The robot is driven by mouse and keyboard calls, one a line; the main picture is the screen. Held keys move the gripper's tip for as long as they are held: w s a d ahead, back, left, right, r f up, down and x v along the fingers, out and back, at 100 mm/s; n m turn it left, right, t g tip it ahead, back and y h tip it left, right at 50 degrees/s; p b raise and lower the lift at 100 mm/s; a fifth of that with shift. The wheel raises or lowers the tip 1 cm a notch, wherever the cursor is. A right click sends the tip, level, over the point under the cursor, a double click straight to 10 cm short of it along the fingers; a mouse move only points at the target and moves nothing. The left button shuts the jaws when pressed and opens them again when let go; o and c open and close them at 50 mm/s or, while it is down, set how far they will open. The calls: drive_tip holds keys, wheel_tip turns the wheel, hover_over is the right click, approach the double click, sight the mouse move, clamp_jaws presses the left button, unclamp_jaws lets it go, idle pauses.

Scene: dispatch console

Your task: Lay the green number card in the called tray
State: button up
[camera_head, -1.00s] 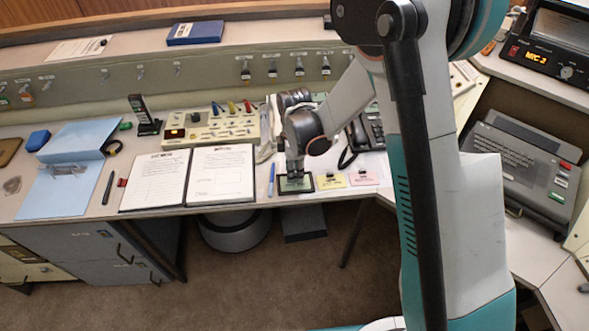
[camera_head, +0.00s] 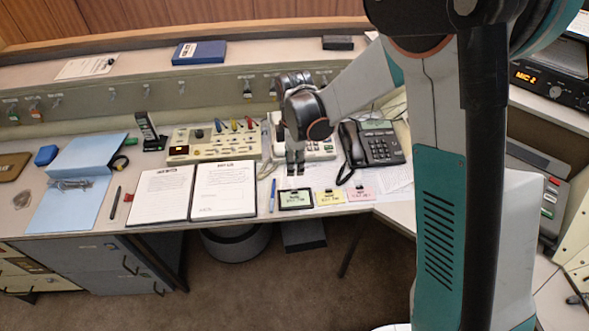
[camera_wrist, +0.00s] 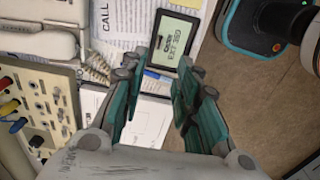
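The green number card (camera_head: 295,199) lies flat inside a dark-rimmed tray (camera_head: 281,207) at the desk's front edge. My gripper (camera_head: 295,171) is above and just behind the tray, apart from the card. In the wrist view my gripper (camera_wrist: 160,72) has its fingers spread with nothing between them. A yellow card (camera_head: 329,198) and a pink card (camera_head: 361,195) lie to the right of the tray.
An open binder (camera_head: 193,192) and a blue pen (camera_head: 272,195) lie left of the tray. A telephone (camera_head: 372,145) stands behind the cards, and a switch panel (camera_head: 213,142) behind the binder. A printed call sheet (camera_wrist: 118,25) lies beside the tray.

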drive_tip(key=s+d+r+m+t, duration=0.2)
drive_tip(key=s+d+r+m, duration=0.3)
drive_tip(key=r, duration=0.4)
drive_tip(key=s+d+r+m+t, duration=0.1)
drive_tip(key=s+d+r+m, duration=0.3)
drive_tip(key=r, duration=0.5)
drive_tip(key=s+d+r+m+t, duration=0.1)
drive_tip(key=s+d+m+t, duration=0.1)
drive_tip(key=s, duration=0.4)
drive_tip(key=s+d+r+m+t, duration=0.2)
drive_tip(key=s+d+m, duration=0.2)
drive_tip(key=s+m, duration=0.2)
drive_tip(key=shift+s+d+m, duration=0.2)
drive_tip(key=shift+s+m, duration=0.05)
drive_tip(key=shift+m, duration=0.45)
